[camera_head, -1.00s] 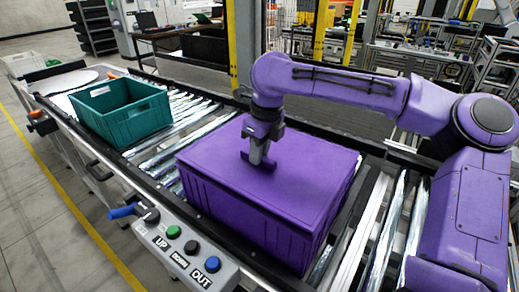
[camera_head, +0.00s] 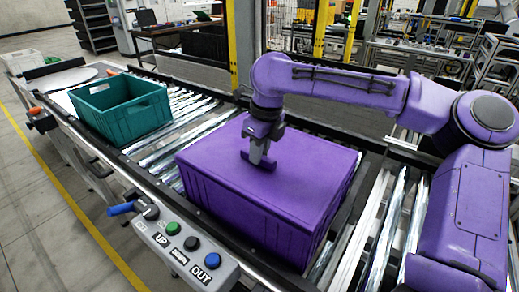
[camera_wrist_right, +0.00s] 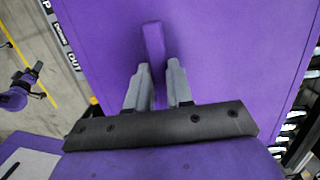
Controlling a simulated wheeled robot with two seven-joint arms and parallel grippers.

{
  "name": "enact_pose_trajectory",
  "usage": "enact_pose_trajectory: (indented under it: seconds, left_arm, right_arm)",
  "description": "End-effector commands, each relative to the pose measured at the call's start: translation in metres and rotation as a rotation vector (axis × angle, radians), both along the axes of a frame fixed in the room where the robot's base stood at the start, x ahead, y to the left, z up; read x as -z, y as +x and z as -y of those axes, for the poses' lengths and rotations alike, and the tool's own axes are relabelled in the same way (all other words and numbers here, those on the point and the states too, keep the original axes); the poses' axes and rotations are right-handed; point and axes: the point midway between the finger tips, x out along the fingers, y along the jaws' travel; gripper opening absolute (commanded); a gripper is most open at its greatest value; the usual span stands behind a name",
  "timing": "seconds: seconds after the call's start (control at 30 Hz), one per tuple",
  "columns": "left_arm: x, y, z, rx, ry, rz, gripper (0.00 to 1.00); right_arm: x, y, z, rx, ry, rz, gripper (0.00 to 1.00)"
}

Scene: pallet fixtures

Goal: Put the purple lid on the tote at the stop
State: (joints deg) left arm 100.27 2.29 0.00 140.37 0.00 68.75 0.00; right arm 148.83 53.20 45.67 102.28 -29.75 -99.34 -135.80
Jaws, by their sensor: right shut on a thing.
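The purple lid (camera_head: 305,165) lies over the top of the purple tote (camera_head: 245,217) on the conveyor. It looks level, and no gap shows between lid and tote from here. My right gripper (camera_head: 259,156) is above the lid, its fingers shut on the lid's upright handle. In the right wrist view my right gripper (camera_wrist_right: 159,75) has a finger on each side of the purple handle (camera_wrist_right: 153,45). The inside of the tote is hidden. A purple part with a dark end, likely my left gripper (camera_wrist_right: 24,82), shows small at the left there; its fingers are unclear.
An open, empty-looking teal tote (camera_head: 122,112) stands farther up the conveyor, with bare rollers between. A control box (camera_head: 187,250) with green, black and blue buttons and a blue-handled lever (camera_head: 122,209) lines the near side. A yellow post (camera_head: 233,45) stands behind the conveyor.

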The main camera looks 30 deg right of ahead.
Motion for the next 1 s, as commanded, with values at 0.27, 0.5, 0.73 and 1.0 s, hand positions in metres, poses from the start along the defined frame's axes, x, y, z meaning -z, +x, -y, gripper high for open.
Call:
enact_pose_trajectory:
  seconds: [0.27, 0.5, 0.73, 1.0]
  left_arm:
    - [0.002, 0.000, 0.000, 0.000, 0.000, 0.000, 0.75]
    - [0.002, 0.000, 0.000, 0.000, 0.000, 0.000, 0.75]
    - [0.002, 0.000, 0.000, 0.000, 0.000, 0.000, 0.75]
    - [0.003, 0.000, 0.000, 0.000, 0.000, 0.000, 0.75]
  right_arm:
    - [0.003, 0.000, 0.000, 0.000, 0.000, 0.002, 0.00]
    - [0.003, 0.000, 0.000, 0.000, 0.001, 0.002, 0.27]
    - [0.003, 0.000, 0.000, 0.000, 0.000, 0.001, 0.51]
    - [-0.015, -0.002, 0.001, 0.001, 0.000, 0.004, 0.51]
